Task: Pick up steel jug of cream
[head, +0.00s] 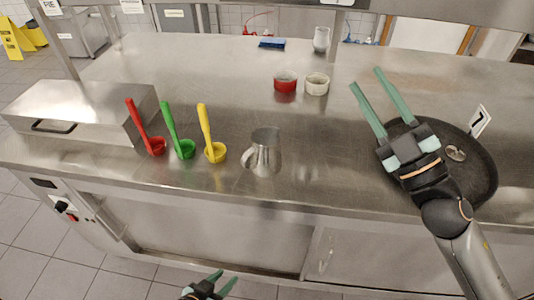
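The steel jug (267,155) stands upright on the steel counter, near its front edge at the middle, with its handle to the left. I cannot make out what is inside it. My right gripper (369,91) is open and empty, its two long green fingers apart, to the right of the jug and over the counter beside the black pan. My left gripper (222,281) is low at the bottom edge, in front of the counter and below its top. Its fingers are apart and empty.
Red, green and yellow ladles (212,142) lie left of the jug, beside a steel box (85,105). A black round pan (470,185) with a tag is under my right arm. Red (285,84) and white (317,85) ramekins stand behind.

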